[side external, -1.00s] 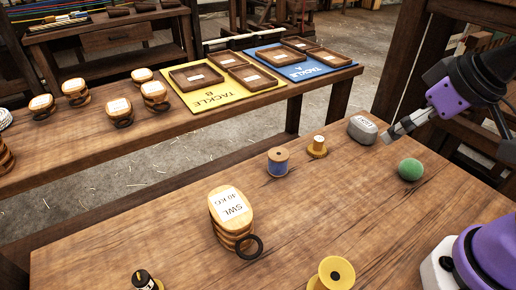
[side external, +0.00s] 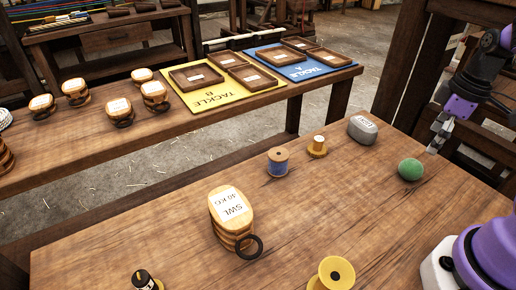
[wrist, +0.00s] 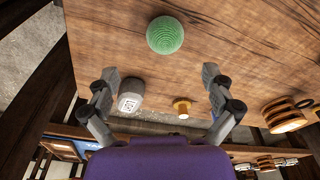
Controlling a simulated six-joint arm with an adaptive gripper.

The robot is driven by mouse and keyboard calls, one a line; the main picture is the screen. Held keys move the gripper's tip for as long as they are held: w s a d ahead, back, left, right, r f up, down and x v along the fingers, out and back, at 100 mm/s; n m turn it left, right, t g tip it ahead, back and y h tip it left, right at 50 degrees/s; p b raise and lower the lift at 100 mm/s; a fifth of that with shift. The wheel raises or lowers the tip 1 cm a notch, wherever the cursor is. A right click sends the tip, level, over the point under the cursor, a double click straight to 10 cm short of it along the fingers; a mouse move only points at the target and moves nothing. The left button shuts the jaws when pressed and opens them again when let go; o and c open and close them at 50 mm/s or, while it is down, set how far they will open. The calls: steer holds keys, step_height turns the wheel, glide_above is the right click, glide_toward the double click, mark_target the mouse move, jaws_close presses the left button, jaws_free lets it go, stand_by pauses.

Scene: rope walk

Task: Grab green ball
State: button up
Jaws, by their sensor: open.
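The green ball (side external: 411,169) sits on the near wooden table, toward its right side. It also shows at the top of the wrist view (wrist: 165,35), ahead of my fingertips. My gripper (side external: 437,140) is above the table's far right edge, to the upper right of the ball and apart from it. In the wrist view my gripper (wrist: 160,75) has its two fingers spread wide with nothing held between them.
A grey labelled weight (side external: 362,129) stands left of the ball. The table around the ball is clear.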

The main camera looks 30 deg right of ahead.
mark_target(416, 163)
steer(key=f, duration=0.5)
steer(key=a+f, duration=0.1)
steer(key=f, duration=0.2)
steer(key=shift+w, duration=0.4)
steer(key=shift+a, duration=0.1)
steer(key=c, duration=1.2)
